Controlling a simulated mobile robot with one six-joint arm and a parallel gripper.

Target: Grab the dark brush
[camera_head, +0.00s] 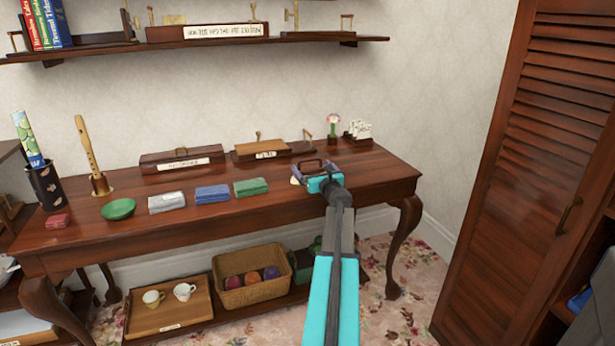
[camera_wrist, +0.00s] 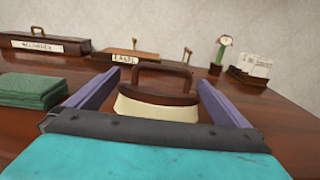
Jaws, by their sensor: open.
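The dark brush (camera_wrist: 157,96) has a dark brown wooden back with an arched handle and a cream bristle block below. In the wrist view it stands on the table between the two purple fingers, apart from both. In the head view its dark handle (camera_head: 312,162) shows at the right part of the table, just beyond my gripper (camera_head: 314,177). My gripper, also in the wrist view (camera_wrist: 158,82), is open, with a finger on either side of the brush.
The wooden table (camera_head: 240,216) holds a folded green cloth (camera_head: 250,187) left of the gripper. Behind the brush are an easel box (camera_head: 262,150), a small flower pot (camera_head: 332,133) and a card holder (camera_head: 357,130). A louvred cabinet (camera_head: 530,160) stands right.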

